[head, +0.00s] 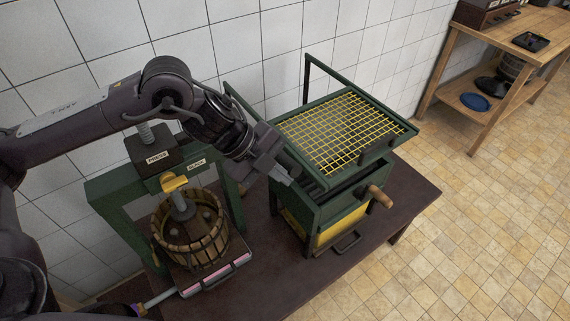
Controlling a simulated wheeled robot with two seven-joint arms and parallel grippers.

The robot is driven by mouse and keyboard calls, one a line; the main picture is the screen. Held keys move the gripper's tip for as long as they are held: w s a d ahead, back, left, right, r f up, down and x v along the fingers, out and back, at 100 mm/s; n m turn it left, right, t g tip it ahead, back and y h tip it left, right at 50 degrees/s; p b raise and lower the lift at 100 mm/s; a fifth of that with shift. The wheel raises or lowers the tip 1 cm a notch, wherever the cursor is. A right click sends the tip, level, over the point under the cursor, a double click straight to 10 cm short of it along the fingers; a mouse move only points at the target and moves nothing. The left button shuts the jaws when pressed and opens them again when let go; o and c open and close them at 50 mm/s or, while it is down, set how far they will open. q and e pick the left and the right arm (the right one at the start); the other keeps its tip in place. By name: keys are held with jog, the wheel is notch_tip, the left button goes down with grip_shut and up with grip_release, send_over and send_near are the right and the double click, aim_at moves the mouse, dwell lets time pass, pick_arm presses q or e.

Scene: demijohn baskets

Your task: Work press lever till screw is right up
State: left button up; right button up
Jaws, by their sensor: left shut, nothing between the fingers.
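The press has a green frame (112,205) with a dark head block (150,149) labelled PRESS. A grey screw stub (146,132) shows above the block. Below it, a yellow piece (174,183) sits on the grey screw shaft (184,207), which goes down into a round wooden slatted basket (165,240). I cannot pick out the press lever for certain; my left arm covers part of the press head. My left gripper (287,180) is shut and empty, right of the press, beside the crusher's near left edge. I cannot tell whether it touches the crusher. My right gripper is not in view.
A green crusher with yellow mesh (345,128) and a wooden handle (380,196) stands right of the press on the dark table (345,272). A wooden bench (545,50) stands far right; tiled floor between is clear.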

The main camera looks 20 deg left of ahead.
pick_arm(q)
jog(key=shift+o, duration=0.2)
jog(key=shift+w+a+r+p, duration=0.1)
jog(key=shift+w+r+p, duration=0.15)
jog(key=shift+r, duration=0.25)
jog(key=shift+w+a+r+p, duration=0.1)
jog(key=shift+w+r+p, duration=0.1)
jog(key=shift+r, duration=0.3)
jog(key=o, duration=0.7)
jog(key=shift+p+v, duration=0.65)
jog(key=shift+v, duration=0.55)
jog(key=shift+c, duration=0.2)
jog(key=shift+s+a+r+p, duration=0.2)
jog(key=shift+a+r+p, duration=0.2)
jog(key=shift+r+p, duration=0.15)
jog(key=shift+p+v, duration=0.8)
jog(key=shift+v, duration=0.45)
jog(key=shift+a, duration=0.2)
